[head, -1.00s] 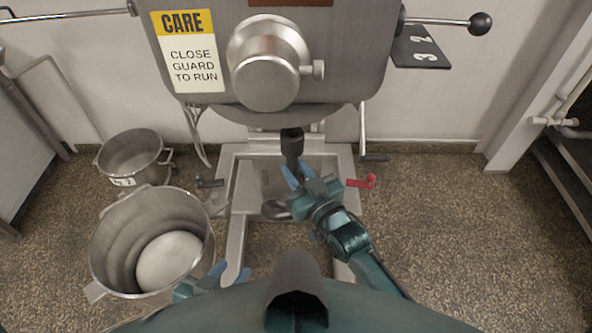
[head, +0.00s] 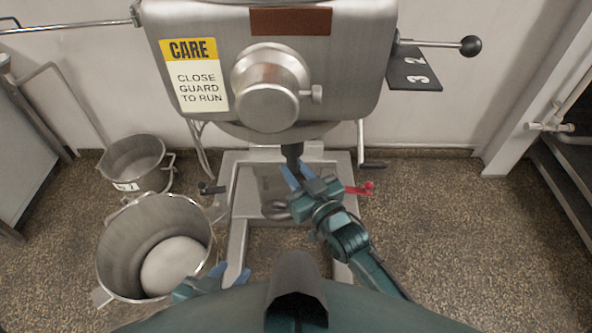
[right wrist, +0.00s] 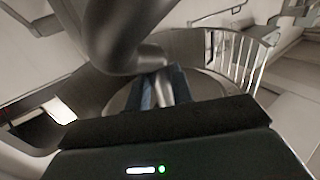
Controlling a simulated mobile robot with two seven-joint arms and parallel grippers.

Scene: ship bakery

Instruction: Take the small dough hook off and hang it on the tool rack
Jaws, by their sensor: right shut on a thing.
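The small dough hook shows in the head view as a grey curved end (head: 276,209) below the mixer's dark vertical shaft (head: 293,153). In the right wrist view the hook (right wrist: 125,38) is a large smooth curved metal piece. My right gripper (head: 291,176) is just under the shaft, with its blue fingers shut on the hook's shank, which shows between them in the wrist view (right wrist: 165,90). Whether hook and shaft still join is hidden. My left gripper (head: 231,275) is open and empty, low beside the large bowl. The tool rack is not recognisable in view.
The mixer head (head: 345,75) overhangs the work area. A large bowl (head: 113,245) with dough stands at left, with a smaller bowl (head: 135,152) behind it. A red-handled lever (head: 362,188) is right of my right gripper. Floor at right is clear.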

